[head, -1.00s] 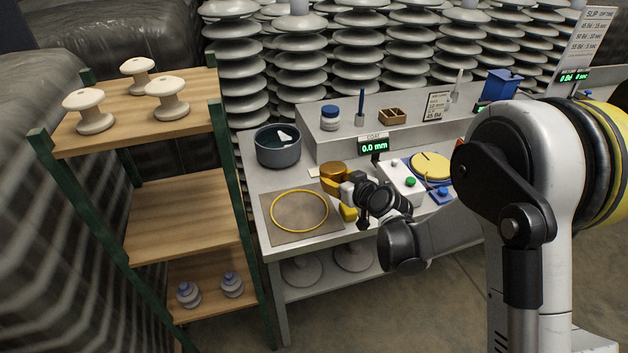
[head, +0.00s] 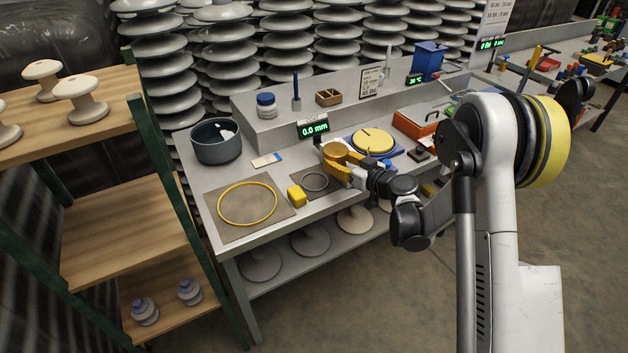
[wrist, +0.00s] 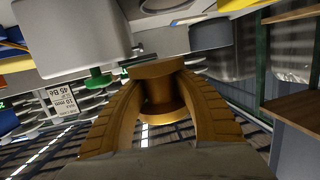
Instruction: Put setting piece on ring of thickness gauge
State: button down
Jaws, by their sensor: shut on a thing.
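The setting piece, a gold spool-like part (head: 334,151), is held between the yellow fingers of my gripper (head: 342,163). In the wrist view, the spool (wrist: 160,85) is between both curved fingers. The thickness gauge's display (head: 312,127) reads 0.0 mm behind my gripper. My gripper hides most of the gauge body in the head view. In the wrist view, a pale box with a green button (wrist: 75,40) is close beside the fingers. A thin grey ring (head: 314,181) lies on a small brown mat in front of the gripper. I cannot tell whether the spool touches anything below.
A yellow ring (head: 220,203) lies on a brown mat at the bench's left. A yellow block (head: 297,196) stands between the mats. A dark pot (head: 216,146) is behind. A yellow disc (head: 371,140) lies right of the gauge. A wooden shelf (head: 120,210) stands left.

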jog(key=b, duration=0.2)
send_over(314, 182)
notch_tip(314, 182, down, 4)
notch_tip(314, 182, down, 4)
jog(key=shift+f+b, duration=0.1)
jog(key=shift+b, duration=1.05)
jog(key=shift+r, duration=0.2)
jog(key=c, duration=1)
grip_release()
jog(key=shift+f, duration=0.1)
